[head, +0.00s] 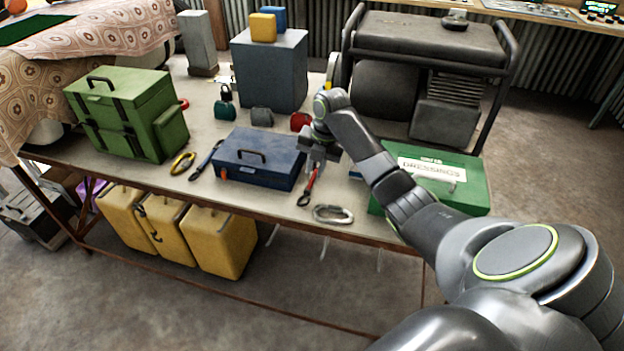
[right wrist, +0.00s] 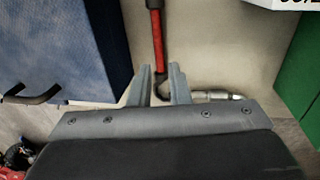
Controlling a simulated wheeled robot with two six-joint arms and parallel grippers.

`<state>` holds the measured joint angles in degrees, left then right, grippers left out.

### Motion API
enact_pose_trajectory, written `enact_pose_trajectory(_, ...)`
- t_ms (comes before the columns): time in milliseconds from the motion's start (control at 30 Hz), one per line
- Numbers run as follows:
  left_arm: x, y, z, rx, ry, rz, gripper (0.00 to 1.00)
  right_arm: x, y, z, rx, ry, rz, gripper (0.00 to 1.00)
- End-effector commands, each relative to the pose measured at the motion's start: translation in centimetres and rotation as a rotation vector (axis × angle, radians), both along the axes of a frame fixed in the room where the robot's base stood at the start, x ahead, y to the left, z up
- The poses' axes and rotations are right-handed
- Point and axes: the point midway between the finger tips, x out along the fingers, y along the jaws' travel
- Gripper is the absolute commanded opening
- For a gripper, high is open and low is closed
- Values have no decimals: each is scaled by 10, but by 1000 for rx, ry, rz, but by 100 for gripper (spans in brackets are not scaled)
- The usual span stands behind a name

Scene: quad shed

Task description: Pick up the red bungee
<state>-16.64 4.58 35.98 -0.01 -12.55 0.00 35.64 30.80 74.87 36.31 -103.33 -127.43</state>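The red bungee (head: 310,184) lies on the table between the blue toolbox and the green dressings box, with a dark hook at its near end. In the right wrist view the red bungee (right wrist: 159,42) runs down from the top edge, and its dark end shows between my fingertips. My right gripper (head: 318,158) is over the bungee's far part in the head view. In the right wrist view the right gripper (right wrist: 161,82) is open, with its fingers on either side of the bungee's line. I cannot tell its height above the table. My left gripper is not in view.
The blue toolbox (head: 259,159) stands close on the left, and the green dressings box (head: 440,190) on the right. A silver carabiner (head: 333,214) lies near the table's front edge. A yellow carabiner (head: 183,163) and a dark generator (head: 430,80) are also on the table.

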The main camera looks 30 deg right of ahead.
Motion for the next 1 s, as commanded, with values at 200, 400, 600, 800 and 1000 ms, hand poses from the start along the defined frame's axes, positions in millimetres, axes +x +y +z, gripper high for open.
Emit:
enact_pose_trajectory(200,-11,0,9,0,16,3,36,1,10,-32,3,5,0,17)
enact_pose_trajectory(400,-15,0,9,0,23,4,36,3,10,-46,-1,2,0,17)
enact_pose_trajectory(600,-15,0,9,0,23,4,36,3,10,-46,-1,2,1,14)
enact_pose_trajectory(800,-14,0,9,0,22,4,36,3,10,-45,-1,2,0,0)
enact_pose_trajectory(1000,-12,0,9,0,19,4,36,3,10,-45,0,1,1,0)
